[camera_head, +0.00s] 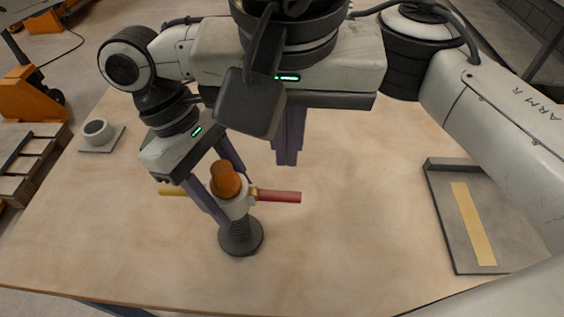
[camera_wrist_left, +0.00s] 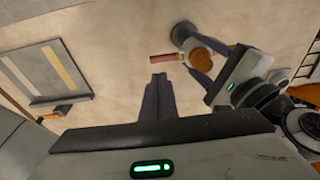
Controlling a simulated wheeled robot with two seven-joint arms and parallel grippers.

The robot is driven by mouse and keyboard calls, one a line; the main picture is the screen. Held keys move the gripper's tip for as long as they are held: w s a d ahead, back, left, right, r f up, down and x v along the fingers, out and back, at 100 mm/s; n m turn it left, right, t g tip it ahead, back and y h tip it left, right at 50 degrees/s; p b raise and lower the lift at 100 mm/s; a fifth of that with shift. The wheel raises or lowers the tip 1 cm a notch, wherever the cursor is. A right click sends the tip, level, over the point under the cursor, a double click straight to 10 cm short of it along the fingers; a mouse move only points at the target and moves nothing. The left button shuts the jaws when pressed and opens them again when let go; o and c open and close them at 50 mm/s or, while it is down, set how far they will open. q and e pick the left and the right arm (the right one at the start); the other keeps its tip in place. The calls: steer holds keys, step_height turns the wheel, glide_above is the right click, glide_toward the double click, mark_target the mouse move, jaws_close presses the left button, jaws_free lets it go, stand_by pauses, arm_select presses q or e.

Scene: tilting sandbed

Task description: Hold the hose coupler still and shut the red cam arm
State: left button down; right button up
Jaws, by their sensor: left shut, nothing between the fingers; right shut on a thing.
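The hose coupler (camera_head: 237,205) stands upright on the table, with a pale body, an orange top (camera_head: 225,180) and a dark ribbed base (camera_head: 240,236). Its red cam arm (camera_head: 280,196) sticks straight out to the right; a yellow arm (camera_head: 172,192) sticks out to the left, partly behind a finger. My right gripper (camera_head: 222,185) is shut on the coupler body from both sides. My left gripper (camera_head: 287,160) is shut and empty, beyond the red arm and apart from it. In the left wrist view its fingertips (camera_wrist_left: 158,80) are just below the red arm (camera_wrist_left: 166,58).
A grey tray (camera_head: 447,235) with a yellow strip (camera_head: 473,222) lies at the right. A pale cup (camera_head: 97,130) stands on a small square plate at the far left. The table (camera_head: 340,260) is bare between coupler and tray.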

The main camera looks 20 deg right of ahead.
mark_target(286, 192)
arm_select(q)
steer(key=shift+f, duration=0.1)
steer(key=x, duration=0.9)
steer(key=shift+w+f, duration=0.1)
steer(key=shift+f, duration=0.3)
